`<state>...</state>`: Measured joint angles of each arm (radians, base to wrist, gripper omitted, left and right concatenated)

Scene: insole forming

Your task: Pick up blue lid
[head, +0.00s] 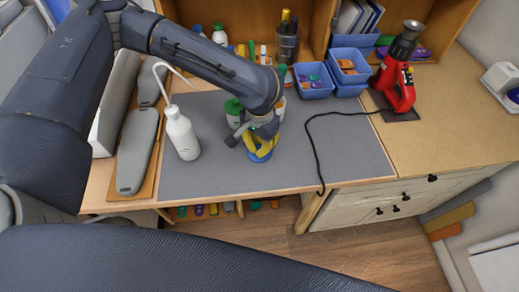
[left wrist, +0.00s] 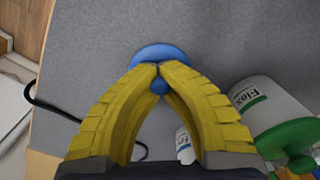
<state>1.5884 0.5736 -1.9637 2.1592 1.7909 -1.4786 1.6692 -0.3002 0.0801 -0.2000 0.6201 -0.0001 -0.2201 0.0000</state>
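The blue lid (head: 260,157) is at the front middle of the grey mat, under my left gripper (head: 262,145). In the left wrist view the lid (left wrist: 150,52) is a round blue disc with a small knob. The yellow fingers of the left gripper (left wrist: 158,70) meet at their tips around the knob's stem, with the knob between them. I cannot tell whether the lid touches the mat. My right gripper is not in view.
A white squeeze bottle (head: 182,135) stands left on the grey mat (head: 215,175). A white jar with a green lid (head: 233,107) stands close behind the gripper; jars also show in the left wrist view (left wrist: 262,105). Blue bins (head: 313,80), a red tool (head: 398,80) and its black cord lie right.

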